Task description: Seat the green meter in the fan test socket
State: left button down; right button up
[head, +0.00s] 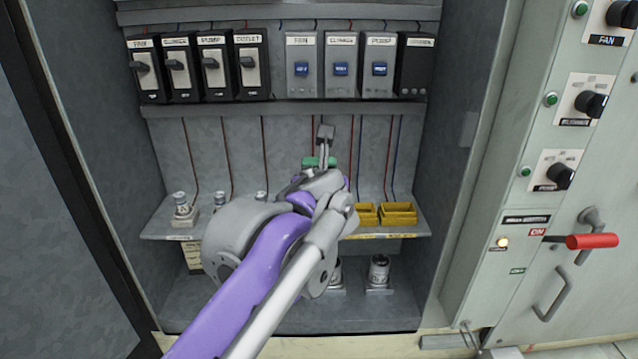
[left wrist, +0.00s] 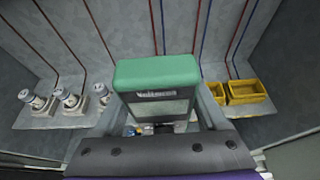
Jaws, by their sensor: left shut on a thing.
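The green meter shows in the left wrist view (left wrist: 157,72) as a green-topped block with a grey, labelled front face. A small part of its green top shows in the head view (head: 320,162), above the shelf. My left gripper (head: 325,142) is shut on the meter and holds it upright in front of the back wall. My own arm covers the middle of the shelf, and I cannot pick out the fan test socket with certainty. I cannot tell whether the meter touches anything beneath it. My right gripper is in neither view.
Black switch boxes (head: 196,66) and grey units with blue windows (head: 341,66) line the upper wall. Small cylinders (head: 182,205) stand on the shelf (head: 160,228) at left, yellow bins (head: 398,214) at right. Larger cylinders (head: 379,270) stand below. A red-handled lever (head: 592,240) is on the right panel.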

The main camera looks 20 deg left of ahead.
pick_arm(q)
jog(key=b+x, duration=0.2)
jog(key=x, duration=0.8)
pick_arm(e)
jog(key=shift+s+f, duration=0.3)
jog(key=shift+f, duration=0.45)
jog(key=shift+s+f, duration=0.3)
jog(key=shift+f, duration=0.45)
pick_arm(q)
jog(key=shift+f, duration=0.1)
jog(key=shift+s, duration=0.2)
dwell(0.6)
jog(key=shift+f, duration=0.2)
dwell(0.3)
grip_release()
jog(key=shift+d, duration=0.1)
